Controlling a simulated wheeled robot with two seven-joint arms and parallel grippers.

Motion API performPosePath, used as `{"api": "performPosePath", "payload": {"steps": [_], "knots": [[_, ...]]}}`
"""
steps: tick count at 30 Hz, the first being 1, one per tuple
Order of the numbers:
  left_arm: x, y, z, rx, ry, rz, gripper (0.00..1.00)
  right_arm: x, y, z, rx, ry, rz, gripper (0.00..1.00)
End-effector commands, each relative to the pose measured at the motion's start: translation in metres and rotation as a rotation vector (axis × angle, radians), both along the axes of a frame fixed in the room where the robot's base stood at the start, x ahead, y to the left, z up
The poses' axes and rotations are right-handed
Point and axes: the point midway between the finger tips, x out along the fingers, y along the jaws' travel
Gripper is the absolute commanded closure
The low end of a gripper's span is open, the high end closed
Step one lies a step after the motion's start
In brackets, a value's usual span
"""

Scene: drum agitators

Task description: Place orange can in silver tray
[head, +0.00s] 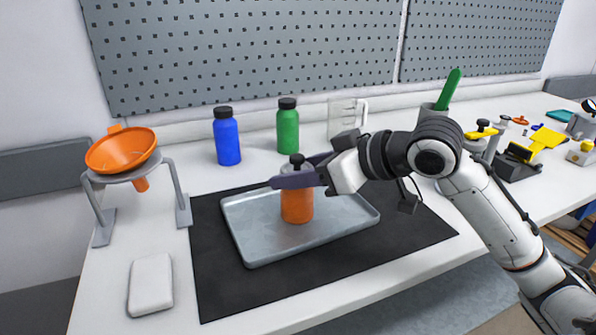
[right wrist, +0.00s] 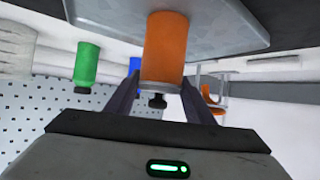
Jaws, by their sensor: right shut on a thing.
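The orange can (head: 297,207) with a black knob on top stands upright within the outline of the silver tray (head: 256,250) in the head view. My right gripper (head: 290,176) is shut on the can near its top. In the right wrist view the can (right wrist: 165,48) sits between the two fingers (right wrist: 160,95), and its base end is at the tray (right wrist: 235,22). I cannot tell whether the base touches the tray floor. My left gripper is not in view.
The tray lies on a black mat (head: 222,299). A blue bottle (head: 227,140) and a green bottle (head: 288,131) stand behind it. An orange funnel (head: 121,152) on a grey stand is at left. A white block (head: 150,284) lies front left. Tools and yellow parts crowd the right side.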

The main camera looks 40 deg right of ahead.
Motion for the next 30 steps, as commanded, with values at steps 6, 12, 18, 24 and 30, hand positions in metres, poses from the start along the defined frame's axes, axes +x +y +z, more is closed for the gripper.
{"api": "performPosePath", "payload": {"steps": [6,12,18,24,30], "knots": [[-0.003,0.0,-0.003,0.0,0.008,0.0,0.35,0.0,0.0,-0.001,0.0,0.0,0.0,0.33],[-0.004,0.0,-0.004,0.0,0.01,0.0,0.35,0.0,0.0,0.0,0.0,0.0,0.0,0.33],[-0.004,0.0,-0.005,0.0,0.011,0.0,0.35,-0.01,-0.005,0.008,0.0,0.0,-0.002,0.33],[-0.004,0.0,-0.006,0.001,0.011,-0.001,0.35,-0.04,-0.014,0.025,0.0,0.0,-0.002,0.33],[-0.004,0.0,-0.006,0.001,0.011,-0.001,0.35,-0.069,-0.024,0.042,0.001,-0.002,-0.002,0.33]]}}
